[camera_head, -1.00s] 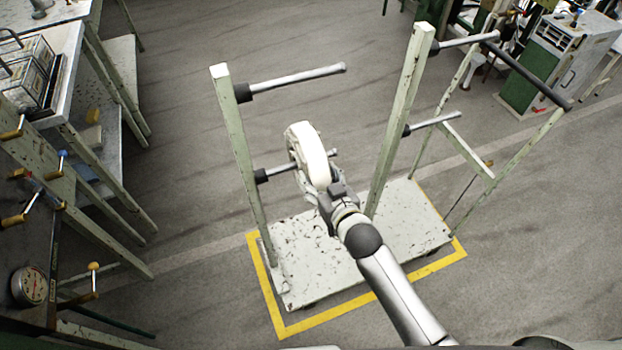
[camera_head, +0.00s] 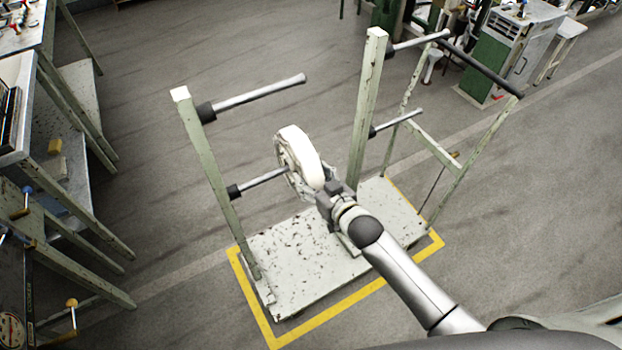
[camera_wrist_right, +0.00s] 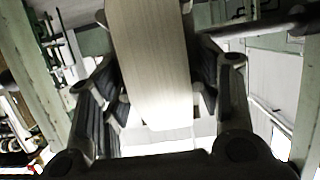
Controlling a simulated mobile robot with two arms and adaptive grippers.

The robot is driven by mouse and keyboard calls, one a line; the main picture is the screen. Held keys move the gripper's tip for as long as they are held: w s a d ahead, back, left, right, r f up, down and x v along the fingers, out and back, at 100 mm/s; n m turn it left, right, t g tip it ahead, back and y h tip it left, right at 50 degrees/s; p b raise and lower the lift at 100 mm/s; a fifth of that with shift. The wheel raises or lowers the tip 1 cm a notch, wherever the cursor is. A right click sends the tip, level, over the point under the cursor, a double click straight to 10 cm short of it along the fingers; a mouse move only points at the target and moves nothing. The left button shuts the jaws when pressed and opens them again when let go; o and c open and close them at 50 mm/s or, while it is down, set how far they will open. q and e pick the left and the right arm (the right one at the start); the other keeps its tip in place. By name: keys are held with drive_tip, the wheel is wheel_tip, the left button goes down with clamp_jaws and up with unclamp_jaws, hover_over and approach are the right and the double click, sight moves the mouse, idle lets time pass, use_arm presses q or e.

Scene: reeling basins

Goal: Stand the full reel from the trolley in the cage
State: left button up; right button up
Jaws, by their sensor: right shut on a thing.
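The full reel (camera_head: 303,155), a wheel with a thick cream-white wound rim, is upright above the trolley deck. My right gripper (camera_head: 327,190) is shut on its near rim. In the right wrist view the pale band of the reel (camera_wrist_right: 152,60) lies between the two dark fingers (camera_wrist_right: 158,95). The trolley (camera_head: 300,270) has a chipped pale deck, upright posts and several metal pegs. The lower left peg (camera_head: 262,179) runs up to the reel. Its tip is hidden, so I cannot tell whether it is still inside the hub. I cannot make out a cage. My left gripper is out of view.
A yellow floor outline (camera_head: 330,313) surrounds the trolley. The left post (camera_head: 213,170) and middle post (camera_head: 367,110) stand either side of the reel. A dark push bar (camera_head: 480,68) is at the right. Benches with cranks line the left edge.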

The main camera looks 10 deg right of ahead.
drive_tip(key=shift+w+r, duration=0.1)
drive_tip(key=shift+w+d, duration=0.2)
drive_tip(key=shift+d, duration=0.45)
drive_tip(key=shift+w+d, duration=0.2)
drive_tip(key=shift+d, duration=0.45)
drive_tip(key=d, duration=0.1)
drive_tip(key=w+d, duration=0.1)
drive_tip(key=d, duration=0.3)
drive_tip(key=shift+w, duration=0.3)
drive_tip(key=p+v, duration=1.3)
drive_tip(key=v, duration=0.7)
drive_tip(key=shift+p, duration=0.3)
